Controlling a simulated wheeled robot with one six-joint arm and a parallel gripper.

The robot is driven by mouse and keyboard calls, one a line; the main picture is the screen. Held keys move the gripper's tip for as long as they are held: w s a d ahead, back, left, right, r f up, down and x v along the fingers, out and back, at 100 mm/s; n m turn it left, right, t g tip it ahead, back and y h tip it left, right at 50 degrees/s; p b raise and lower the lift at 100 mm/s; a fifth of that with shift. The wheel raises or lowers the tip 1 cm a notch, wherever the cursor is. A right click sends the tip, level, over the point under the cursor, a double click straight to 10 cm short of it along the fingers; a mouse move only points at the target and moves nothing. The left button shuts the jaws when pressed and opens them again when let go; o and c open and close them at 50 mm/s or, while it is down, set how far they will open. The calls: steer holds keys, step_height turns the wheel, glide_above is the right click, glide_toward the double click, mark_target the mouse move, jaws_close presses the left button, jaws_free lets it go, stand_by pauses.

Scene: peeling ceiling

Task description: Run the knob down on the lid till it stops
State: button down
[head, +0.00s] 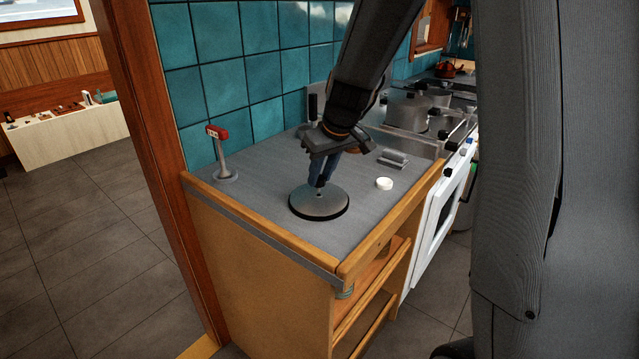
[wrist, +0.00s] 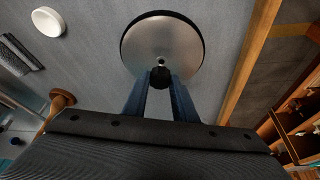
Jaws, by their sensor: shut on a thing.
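The round grey metal lid (head: 325,208) with a dark rim lies flat on the grey counter top; it also shows in the wrist view (wrist: 185,38). My gripper (head: 321,184) points down over the lid's middle. In the wrist view, its two blue fingers (wrist: 160,84) are shut on a small black knob (wrist: 160,75). A small stud (wrist: 161,61) shows at the lid's centre just beyond the knob. How far the knob sits down on the stud is hidden by the fingers and the angle.
A white round piece (head: 384,184) and a grey metal block (head: 392,158) lie right of the lid. A red-topped stand (head: 218,152) is at the back left. The stove with pots (head: 407,110) adjoins on the right. A wooden edge (head: 390,222) borders the counter.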

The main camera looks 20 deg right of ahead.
steer(key=n+b, duration=0.1)
steer(key=b, duration=0.1)
steer(key=shift+w+d+f+n+y+b, duration=0.1)
steer(key=shift+f+n+y+b, duration=0.05)
steer(key=shift+n+y+b, duration=0.2)
steer(key=shift+n, duration=0.25)
steer(key=shift+b, duration=0.55)
steer(key=n+g+y+b, duration=0.1)
steer(key=n+b, duration=0.2)
steer(key=shift+w+d, duration=0.15)
steer(key=shift+n+y+b, duration=0.25)
steer(key=shift+n+b, duration=0.05)
steer(key=shift+n, duration=0.6)
steer(key=shift+n+g+b, duration=0.45)
steer(key=shift+n+g, duration=0.15)
steer(key=shift+n, duration=0.4)
steer(key=shift+w+d+r+n+g+y, duration=0.1)
steer(key=shift+n+g+y, duration=0.1)
steer(key=shift+n, duration=0.4)
steer(key=shift+r+n+g+y, duration=0.1)
steer(key=shift+n+g+y, duration=0.1)
steer(key=shift+n, duration=0.4)
steer(key=shift+f+b, duration=0.55)
steer(key=shift+f, duration=0.45)
